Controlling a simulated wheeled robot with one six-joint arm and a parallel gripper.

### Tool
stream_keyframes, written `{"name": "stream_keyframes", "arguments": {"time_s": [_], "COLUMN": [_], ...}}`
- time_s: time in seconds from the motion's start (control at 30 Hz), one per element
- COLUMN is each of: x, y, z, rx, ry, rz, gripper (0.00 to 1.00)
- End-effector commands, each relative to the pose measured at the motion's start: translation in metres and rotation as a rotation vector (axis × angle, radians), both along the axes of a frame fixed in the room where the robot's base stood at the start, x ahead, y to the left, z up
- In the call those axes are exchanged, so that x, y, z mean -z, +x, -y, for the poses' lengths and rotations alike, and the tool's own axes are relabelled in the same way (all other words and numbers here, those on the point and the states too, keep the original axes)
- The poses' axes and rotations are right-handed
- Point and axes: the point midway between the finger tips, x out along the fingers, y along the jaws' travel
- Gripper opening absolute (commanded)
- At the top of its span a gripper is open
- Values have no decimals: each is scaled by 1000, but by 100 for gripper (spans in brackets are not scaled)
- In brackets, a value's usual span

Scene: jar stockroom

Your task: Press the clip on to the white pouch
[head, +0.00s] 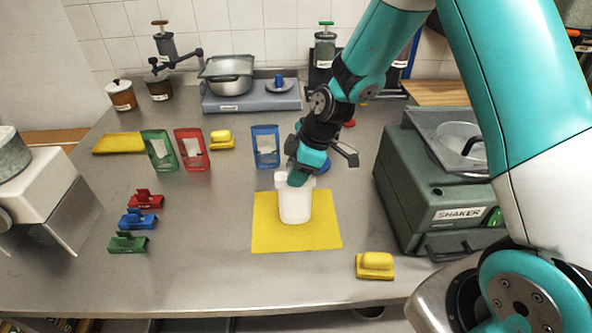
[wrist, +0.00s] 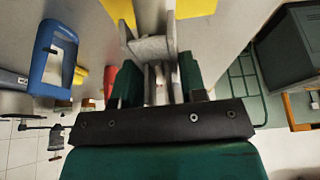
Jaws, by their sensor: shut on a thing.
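The white pouch (head: 295,206) stands upright on a yellow mat (head: 328,238) in the middle of the counter. My gripper (head: 302,176) is directly over its top, pointing down, shut on a white clip. The clip (wrist: 150,47) shows pale grey between the green fingers in the wrist view. In the head view its pale edges lie at the pouch's top, mostly hidden by the fingers. It appears to meet the pouch's top edge; I cannot tell how far it is pressed on.
Red (head: 145,199), blue (head: 137,218) and green (head: 127,243) clips lie at left. Green (head: 159,150), red (head: 190,149) and blue (head: 265,146) pouches stand behind. A green shaker machine (head: 425,190) is at right, with a yellow block (head: 375,264) at front right.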

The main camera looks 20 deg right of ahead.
Motion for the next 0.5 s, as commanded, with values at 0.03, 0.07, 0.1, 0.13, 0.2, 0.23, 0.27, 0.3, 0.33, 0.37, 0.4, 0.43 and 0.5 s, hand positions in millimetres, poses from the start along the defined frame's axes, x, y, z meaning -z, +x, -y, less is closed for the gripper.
{"name": "stream_keyframes", "arguments": {"time_s": [0.03, 0.07, 0.1, 0.13, 0.2, 0.23, 0.27, 0.3, 0.33, 0.37, 0.4, 0.43, 0.5], "x": [2, 2, 2, 2, 2, 2, 2, 2, 2, 2, 2, 2, 2], "y": [0, 0, 0, 0, 0, 0, 0, 0, 0, 0, 0, 0, 0], "z": [0, 0, 0, 0, 0, 0, 0, 0, 0, 0, 0, 0, 0], "rx": [0, 0, 0, 0, 0, 0, 0, 0, 0, 0, 0, 0, 0], "ry": [0, 0, 0, 0, 0, 0, 0, 0, 0, 0, 0, 0, 0], "rz": [0, 0, 0, 0, 0, 0, 0, 0, 0, 0, 0, 0, 0], "gripper": [17, 17, 17, 17, 17, 17, 17, 17, 17, 17, 17, 17, 48]}}
